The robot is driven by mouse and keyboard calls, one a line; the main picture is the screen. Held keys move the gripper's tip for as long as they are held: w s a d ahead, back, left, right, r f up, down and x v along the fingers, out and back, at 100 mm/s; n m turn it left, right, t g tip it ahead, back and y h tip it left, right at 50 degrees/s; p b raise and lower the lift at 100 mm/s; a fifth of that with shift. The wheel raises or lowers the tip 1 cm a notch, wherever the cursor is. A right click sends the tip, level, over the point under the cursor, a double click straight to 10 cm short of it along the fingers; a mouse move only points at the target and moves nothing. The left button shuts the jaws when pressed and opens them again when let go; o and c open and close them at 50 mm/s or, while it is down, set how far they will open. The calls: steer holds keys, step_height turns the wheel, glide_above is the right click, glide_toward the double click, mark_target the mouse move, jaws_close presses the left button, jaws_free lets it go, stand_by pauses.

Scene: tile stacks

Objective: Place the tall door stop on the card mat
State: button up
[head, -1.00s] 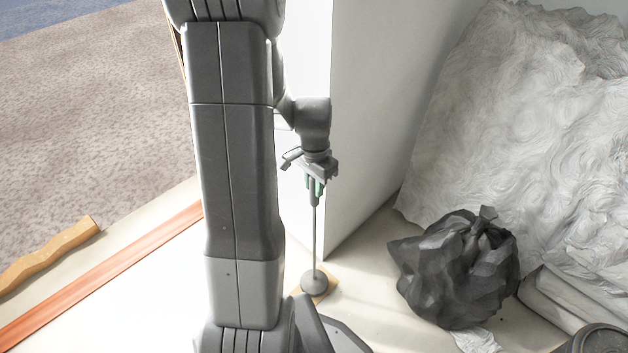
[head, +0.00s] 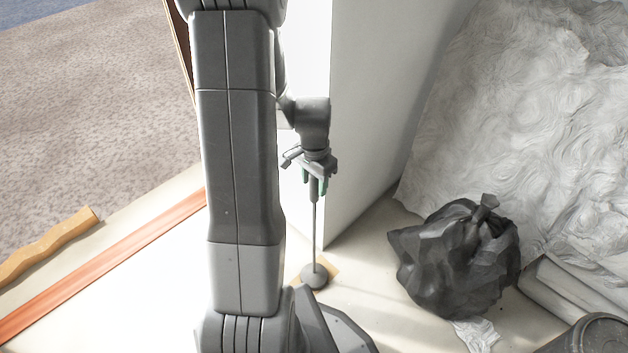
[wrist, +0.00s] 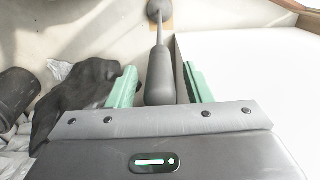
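The tall door stop has a grey round foot (head: 314,277), a thin upright rod and a thicker grey handle (wrist: 160,80). Its foot stands over the tan card mat (head: 330,266) in the head view and hides much of it; contact is hard to judge. A bit of the mat (wrist: 167,24) also shows beside the foot at the top of the wrist view. My gripper (head: 316,188) is above, around the upper handle. In the wrist view its green fingers (wrist: 160,85) stand on both sides of the handle, with a visible gap on each side.
A white panel (head: 375,110) rises right behind the door stop. A black bag (head: 455,262) lies on the floor to the right, before a crumpled pale sheet (head: 520,120). An orange strip (head: 110,265) and a wavy wooden piece (head: 48,245) lie left.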

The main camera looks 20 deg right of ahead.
step_height(320, 180, up, 12)
steer(key=p, duration=0.3)
steer(key=shift+r+p, duration=0.15)
steer(key=shift+p, duration=0.25)
steer(key=shift+s, duration=0.1)
